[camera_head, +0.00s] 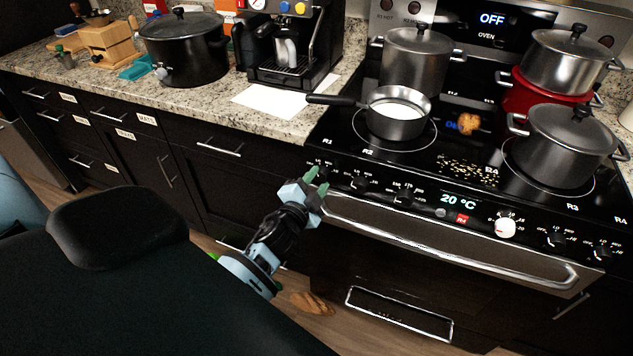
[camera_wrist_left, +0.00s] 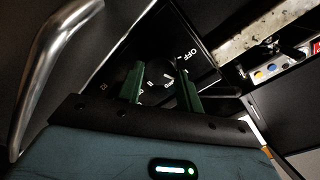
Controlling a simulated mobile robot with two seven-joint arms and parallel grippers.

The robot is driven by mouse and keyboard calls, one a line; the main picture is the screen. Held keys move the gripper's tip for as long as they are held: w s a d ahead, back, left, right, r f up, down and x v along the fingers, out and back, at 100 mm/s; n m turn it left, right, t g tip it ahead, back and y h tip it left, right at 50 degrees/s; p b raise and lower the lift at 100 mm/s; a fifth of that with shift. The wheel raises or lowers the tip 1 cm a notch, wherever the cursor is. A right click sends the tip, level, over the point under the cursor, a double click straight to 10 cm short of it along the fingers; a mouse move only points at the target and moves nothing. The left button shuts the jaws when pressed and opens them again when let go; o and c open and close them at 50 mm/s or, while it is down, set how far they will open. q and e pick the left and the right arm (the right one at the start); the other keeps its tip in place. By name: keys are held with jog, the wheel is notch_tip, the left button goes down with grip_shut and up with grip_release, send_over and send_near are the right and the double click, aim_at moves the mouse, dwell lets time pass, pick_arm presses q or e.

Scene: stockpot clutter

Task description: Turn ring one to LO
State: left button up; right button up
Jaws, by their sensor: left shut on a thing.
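The stove's front panel carries a row of black knobs. The leftmost knob sits between the green fingertips of my left gripper (camera_head: 316,182) in the head view and is mostly hidden there by the fingers. In the left wrist view the dark round knob (camera_wrist_left: 158,79) shows between the two green fingers of my left gripper (camera_wrist_left: 160,85), which are closed on its sides. White markings including OFF are printed beside it. Its exact pointer setting is too dark to read. The R1 label (camera_head: 327,142) is on the cooktop above this end. My right gripper is not in view.
The oven handle (camera_head: 440,238) runs just below the panel, close to my left gripper. A saucepan (camera_head: 398,125) with white contents stands on the left front ring. Pots (camera_head: 562,150) stand at the right. Another knob (camera_head: 358,183) is just right of the gripper.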

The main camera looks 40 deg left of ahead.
pick_arm(q)
jog(key=shift+f, duration=0.1)
jog(key=o, duration=1)
jog(key=shift+s, duration=0.1)
jog(key=v, duration=0.7)
jog(key=shift+s, duration=0.3)
